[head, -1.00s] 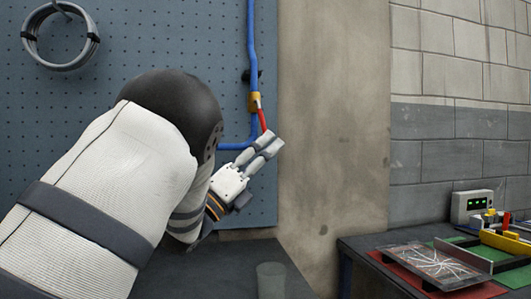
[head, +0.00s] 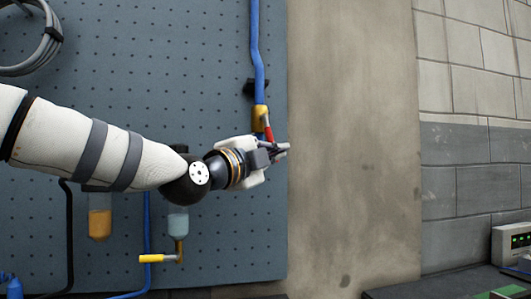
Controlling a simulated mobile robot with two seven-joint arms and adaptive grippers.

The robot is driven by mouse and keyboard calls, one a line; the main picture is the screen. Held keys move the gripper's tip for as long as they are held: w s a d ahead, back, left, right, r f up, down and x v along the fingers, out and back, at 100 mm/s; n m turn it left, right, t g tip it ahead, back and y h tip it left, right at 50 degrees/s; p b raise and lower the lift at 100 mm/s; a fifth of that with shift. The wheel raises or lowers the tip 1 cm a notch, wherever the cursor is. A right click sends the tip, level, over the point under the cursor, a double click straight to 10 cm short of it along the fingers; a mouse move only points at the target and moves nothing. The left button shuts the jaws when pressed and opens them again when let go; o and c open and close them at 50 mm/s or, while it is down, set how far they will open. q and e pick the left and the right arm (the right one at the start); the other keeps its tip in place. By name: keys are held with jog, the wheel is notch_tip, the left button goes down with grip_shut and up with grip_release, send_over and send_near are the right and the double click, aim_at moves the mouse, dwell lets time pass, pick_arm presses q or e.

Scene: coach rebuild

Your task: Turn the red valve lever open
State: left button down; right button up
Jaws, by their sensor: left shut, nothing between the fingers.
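The red valve lever (head: 268,133) hangs down, slightly tilted to the right, from a brass-yellow valve body (head: 260,116) on a blue pipe (head: 256,45). My left gripper (head: 283,149) reaches in from the left in the head view. Its fingers are shut with nothing between them, at the lower end of the lever. The gripper hides the lever's lower end and the pipe just below the valve. I cannot tell whether the fingers touch the lever. My right gripper is not in view.
A blue-grey pegboard (head: 225,60) carries a grey hose coil (head: 40,55), an amber-filled container (head: 100,222) and a yellow-handled fitting (head: 153,258). A bare concrete pillar (head: 350,150) stands to the right. A box with green lights (head: 512,243) sits at the lower right.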

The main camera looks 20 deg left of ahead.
aim_at(269, 140)
pick_arm(q)
jog(key=w, duration=0.7)
jog(key=shift+a+r, duration=0.3)
jog(key=shift+r, duration=0.1)
jog(key=shift+w, duration=0.1)
